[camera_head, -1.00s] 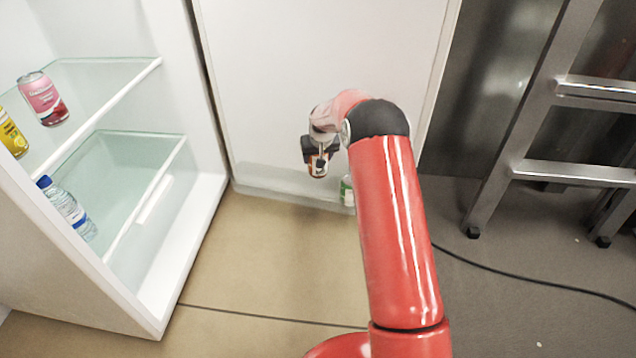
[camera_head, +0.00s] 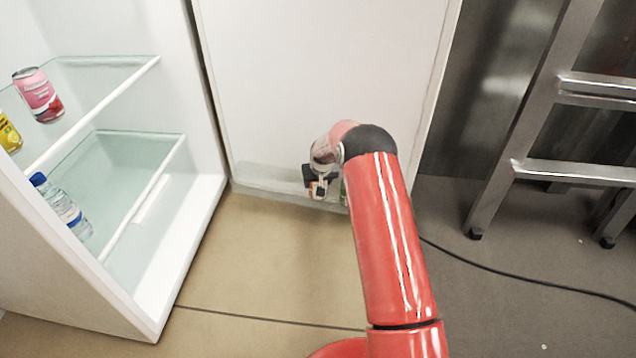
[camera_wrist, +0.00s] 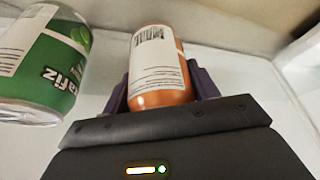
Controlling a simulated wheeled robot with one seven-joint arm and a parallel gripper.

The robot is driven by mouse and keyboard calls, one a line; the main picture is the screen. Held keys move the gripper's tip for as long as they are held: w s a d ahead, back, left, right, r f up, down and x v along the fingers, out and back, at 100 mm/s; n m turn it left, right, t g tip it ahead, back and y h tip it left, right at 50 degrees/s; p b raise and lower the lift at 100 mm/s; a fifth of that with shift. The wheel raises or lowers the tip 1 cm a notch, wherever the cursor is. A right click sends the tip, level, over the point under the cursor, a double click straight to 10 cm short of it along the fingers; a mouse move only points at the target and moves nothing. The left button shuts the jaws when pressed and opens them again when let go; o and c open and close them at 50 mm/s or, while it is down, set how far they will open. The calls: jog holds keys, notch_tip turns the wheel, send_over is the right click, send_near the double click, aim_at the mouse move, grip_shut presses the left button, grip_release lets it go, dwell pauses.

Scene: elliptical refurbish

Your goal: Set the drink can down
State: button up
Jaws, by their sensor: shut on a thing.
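The drink can (camera_wrist: 158,75) is orange with a white barcode label. In the wrist view it sits between the two dark fingers of my gripper (camera_wrist: 160,88), which is shut on it. In the head view my gripper (camera_head: 318,188) is low by the open fridge door, at its bottom shelf; the held can is mostly hidden there. Whether the can's base touches the shelf cannot be told. A green can (camera_wrist: 42,68) stands to the left of the held can in the wrist view, apart from it. In the head view it is mostly hidden behind my arm.
The fridge door (camera_head: 320,80) stands open with a clear-fronted bottom shelf (camera_head: 265,184). On the fridge shelves at left are a pink can (camera_head: 38,95), a yellow can (camera_head: 8,134) and a water bottle (camera_head: 62,208). A metal ladder (camera_head: 530,120) and a cable (camera_head: 500,271) are at right.

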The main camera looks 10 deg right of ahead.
jog(key=shift+f, duration=0.1)
jog(key=o, duration=1)
jog(key=shift+o, duration=0.2)
